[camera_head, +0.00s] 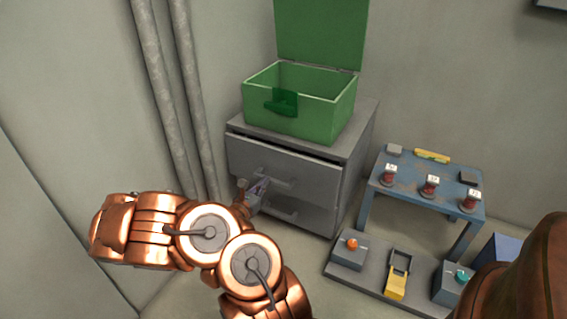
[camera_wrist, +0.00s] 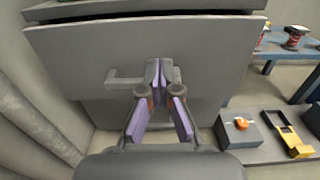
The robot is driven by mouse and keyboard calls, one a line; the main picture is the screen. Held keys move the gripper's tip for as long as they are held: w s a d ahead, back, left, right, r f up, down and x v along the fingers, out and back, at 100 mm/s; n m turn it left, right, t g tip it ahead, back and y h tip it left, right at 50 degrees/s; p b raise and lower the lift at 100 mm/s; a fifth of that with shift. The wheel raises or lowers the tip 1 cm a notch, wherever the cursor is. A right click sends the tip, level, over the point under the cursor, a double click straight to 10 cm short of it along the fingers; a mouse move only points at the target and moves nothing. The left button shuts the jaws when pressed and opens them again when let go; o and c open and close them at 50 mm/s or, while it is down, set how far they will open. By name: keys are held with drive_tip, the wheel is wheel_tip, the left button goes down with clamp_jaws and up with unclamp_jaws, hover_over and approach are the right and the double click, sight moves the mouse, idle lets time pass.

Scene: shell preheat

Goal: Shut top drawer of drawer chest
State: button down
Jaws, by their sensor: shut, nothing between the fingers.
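The grey drawer chest (camera_head: 351,150) stands against the back wall. Its top drawer (camera_head: 242,158) sticks out a little, and a dark gap shows along its upper edge. In the wrist view the top drawer's front (camera_wrist: 75,55) fills the middle, with a grey bar handle (camera_wrist: 118,78) on it. My gripper (camera_wrist: 158,75) is shut and empty, its fingertips at the drawer front beside the handle; I cannot tell whether they touch it. The lower drawer's handle (camera_head: 279,212) is partly hidden.
An open green box (camera_head: 321,118) stands on the chest. To the right is a blue table (camera_head: 408,203) with several small items. On the floor before it, a grey board (camera_head: 338,272) carries an orange-knobbed box (camera_head: 348,256) and a yellow piece (camera_head: 396,287). Pipes (camera_head: 165,90) run down the wall at left.

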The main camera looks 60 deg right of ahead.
drive_tip(key=b, duration=0.4)
approach(287, 156)
drive_tip(key=d, duration=0.4)
drive_tip(key=shift+d+f, duration=0.2)
drive_tip(key=shift+d, duration=0.15)
drive_tip(key=shift+w+d+r+b, duration=0.1)
drive_tip(key=shift+d+b, duration=0.15)
drive_tip(key=shift+d, duration=0.35)
drive_tip(key=shift+w+d+r+b, duration=0.1)
drive_tip(key=shift+d+b, duration=0.15)
drive_tip(key=shift+d, duration=0.35)
drive_tip(key=shift+d, duration=0.1)
